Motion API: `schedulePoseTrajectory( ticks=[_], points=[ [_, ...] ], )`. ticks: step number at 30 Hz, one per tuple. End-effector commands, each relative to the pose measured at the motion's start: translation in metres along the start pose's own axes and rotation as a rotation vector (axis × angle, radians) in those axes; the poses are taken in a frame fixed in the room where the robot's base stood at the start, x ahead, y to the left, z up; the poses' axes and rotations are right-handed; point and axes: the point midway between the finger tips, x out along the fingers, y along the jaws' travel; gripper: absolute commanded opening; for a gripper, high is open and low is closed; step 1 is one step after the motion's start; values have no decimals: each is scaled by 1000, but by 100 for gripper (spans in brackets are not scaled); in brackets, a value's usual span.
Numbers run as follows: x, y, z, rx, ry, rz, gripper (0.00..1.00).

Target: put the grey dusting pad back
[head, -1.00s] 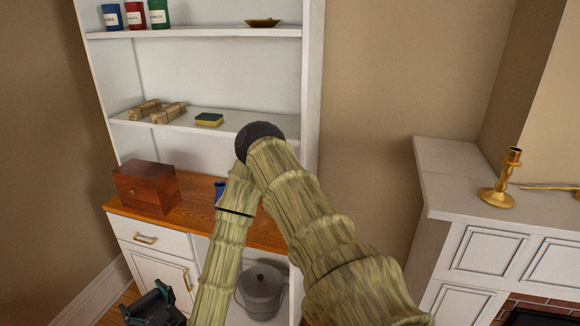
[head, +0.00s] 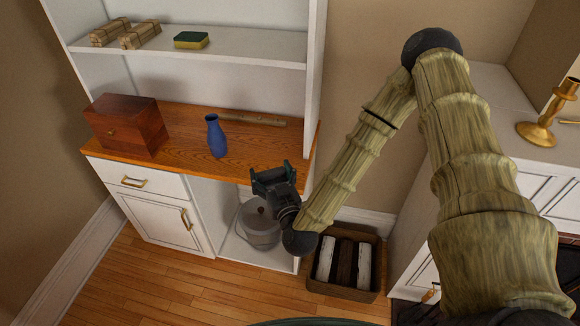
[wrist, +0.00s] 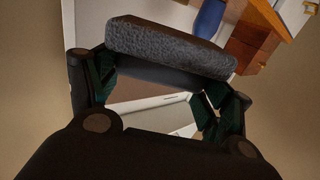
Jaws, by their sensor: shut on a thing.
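My gripper (head: 272,178) is in front of the right part of the cabinet, near the counter's front edge. In the wrist view, my gripper (wrist: 168,72) is shut on the grey dusting pad (wrist: 172,46), a dark grey, rough-surfaced block lying across the fingertips. In the head view the pad cannot be clearly made out; the gripper hides most or all of it.
The wooden counter (head: 180,158) holds a brown box (head: 127,124), a blue vase (head: 215,136) and a thin rod (head: 252,120). A yellow-green sponge (head: 191,40) is on the shelf above. A lidded pot (head: 258,224) stands in the open lower bay, beside a log crate (head: 338,292).

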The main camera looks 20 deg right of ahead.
Motion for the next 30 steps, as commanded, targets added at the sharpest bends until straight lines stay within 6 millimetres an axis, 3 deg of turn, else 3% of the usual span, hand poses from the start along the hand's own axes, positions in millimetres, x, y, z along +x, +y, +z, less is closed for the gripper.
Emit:
schedulePoseTrajectory(
  ticks=[4, 15, 30],
  points=[
    [-3, 12, 14, 2, 0, 30, 46],
    [-18, 41, 25, 3, 0, 115, 46],
    [-34, 62, 28, -1, 4, 184, 46]
  ],
)
